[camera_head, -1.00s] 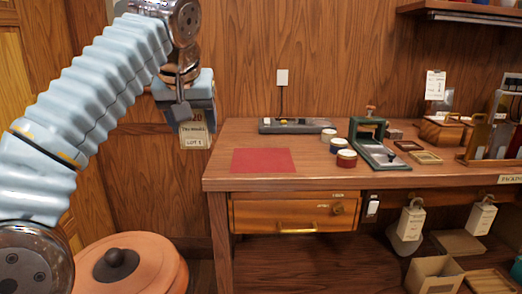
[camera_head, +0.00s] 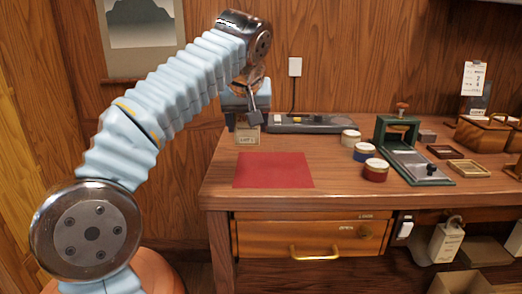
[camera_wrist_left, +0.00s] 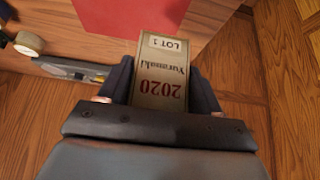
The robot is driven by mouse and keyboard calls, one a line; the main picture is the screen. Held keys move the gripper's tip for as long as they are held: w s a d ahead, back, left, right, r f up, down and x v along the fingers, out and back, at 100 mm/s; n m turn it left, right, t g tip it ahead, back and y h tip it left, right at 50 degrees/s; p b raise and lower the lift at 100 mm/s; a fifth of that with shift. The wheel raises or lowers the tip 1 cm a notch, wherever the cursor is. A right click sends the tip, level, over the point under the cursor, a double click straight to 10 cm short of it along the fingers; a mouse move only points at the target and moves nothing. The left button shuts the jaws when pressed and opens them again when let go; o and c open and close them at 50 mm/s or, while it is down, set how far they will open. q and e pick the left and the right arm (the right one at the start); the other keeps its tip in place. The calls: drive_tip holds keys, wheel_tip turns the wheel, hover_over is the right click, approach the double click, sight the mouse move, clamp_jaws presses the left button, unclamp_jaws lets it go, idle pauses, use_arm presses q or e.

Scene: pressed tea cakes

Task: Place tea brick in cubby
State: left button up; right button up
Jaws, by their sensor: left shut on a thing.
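My left gripper (camera_head: 247,108) points down and is shut on a tea brick (camera_head: 246,136), a beige wrapped block. In the left wrist view the brick (camera_wrist_left: 161,80) sits between the two dark fingers, with "2020" in red and "LOT 1" on its wrapper. In the head view it shows by the back left of the desk, just behind the red mat (camera_head: 273,170). I cannot tell its exact height above the desk. My right gripper is in no view. No cubby can be made out clearly.
The desk (camera_head: 335,190) holds a grey device (camera_head: 310,123), several round tins (camera_head: 375,170), a green press (camera_head: 398,130) and small wooden frames (camera_head: 469,169). A drawer (camera_head: 310,236) is under its front edge. A white tagged item (camera_head: 446,242) hangs at the right.

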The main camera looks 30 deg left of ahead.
sight(255, 131)
use_arm(q)
drive_tip(key=w+f, duration=0.1)
drive_tip(key=f, duration=0.1)
drive_tip(key=shift+w+d+f, duration=0.4)
drive_tip(key=f, duration=0.1)
drive_tip(key=w+f, duration=0.1)
drive_tip(key=f+b, duration=0.1)
drive_tip(key=f, duration=0.1)
drive_tip(key=shift+w+d, duration=0.2)
drive_tip(key=shift+d, duration=0.1)
drive_tip(key=shift+f, duration=0.3)
drive_tip(key=shift+f, duration=0.1)
drive_tip(key=o, duration=1.2)
drive_tip(key=shift+c, duration=0.2)
